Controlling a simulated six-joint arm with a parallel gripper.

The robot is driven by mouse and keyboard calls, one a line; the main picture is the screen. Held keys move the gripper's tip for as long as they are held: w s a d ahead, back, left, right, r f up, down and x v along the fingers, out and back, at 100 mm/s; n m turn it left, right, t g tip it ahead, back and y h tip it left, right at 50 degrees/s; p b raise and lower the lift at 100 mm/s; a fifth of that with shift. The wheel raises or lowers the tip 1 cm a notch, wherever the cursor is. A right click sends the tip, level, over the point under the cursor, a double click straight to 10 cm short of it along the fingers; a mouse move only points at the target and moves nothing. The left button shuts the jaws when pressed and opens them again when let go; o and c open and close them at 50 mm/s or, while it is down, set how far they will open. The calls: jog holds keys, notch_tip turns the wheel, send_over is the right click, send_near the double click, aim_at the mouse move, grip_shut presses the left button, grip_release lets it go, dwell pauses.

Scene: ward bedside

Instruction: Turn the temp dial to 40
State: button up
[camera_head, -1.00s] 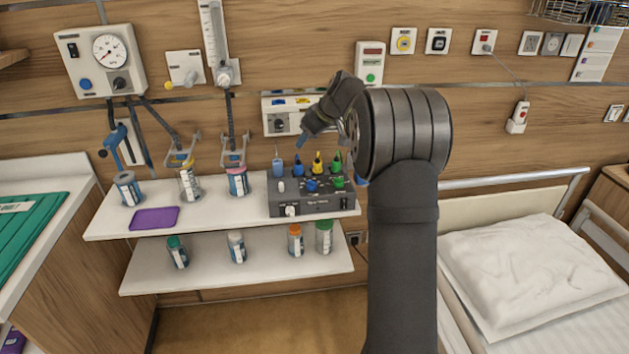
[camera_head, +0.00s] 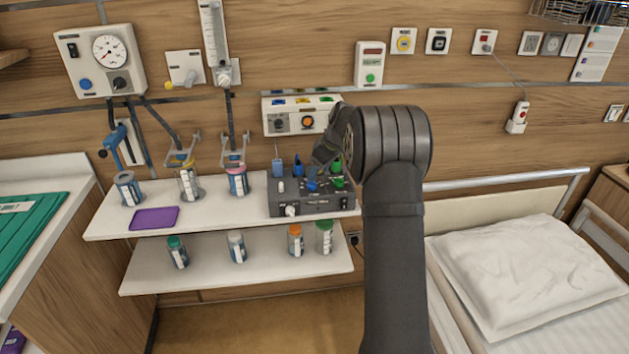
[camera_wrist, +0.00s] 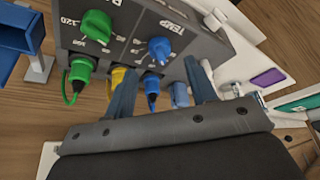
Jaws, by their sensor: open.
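The temp dial is a blue knob (camera_wrist: 160,49) on the sloped face of a dark grey box (camera_wrist: 205,50), beside the printed word TEMP in the wrist view. It also shows in the head view (camera_head: 311,186). My gripper (camera_wrist: 160,68) is open and empty. Its two fingers point at the box, and in the picture the dial lies just past and between the fingertips; I cannot tell whether they touch it. The small numbers around the dial are too blurred to read its setting. In the head view my gripper (camera_head: 317,172) is over the box, partly hiding its top.
A green knob (camera_wrist: 96,26) sits beside the dial. Green (camera_wrist: 79,72), yellow (camera_wrist: 116,80) and blue (camera_wrist: 151,88) plugs line the box edge close to my fingers. Labelled jars and a purple pad (camera_head: 154,218) are on the shelf (camera_head: 110,222). The bed (camera_head: 520,270) is at right.

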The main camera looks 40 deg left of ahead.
aim_at(312, 184)
jog(key=x, duration=0.5)
jog(key=shift+a+f, duration=0.1)
jog(key=shift+f, duration=0.05)
jog(key=c, duration=1)
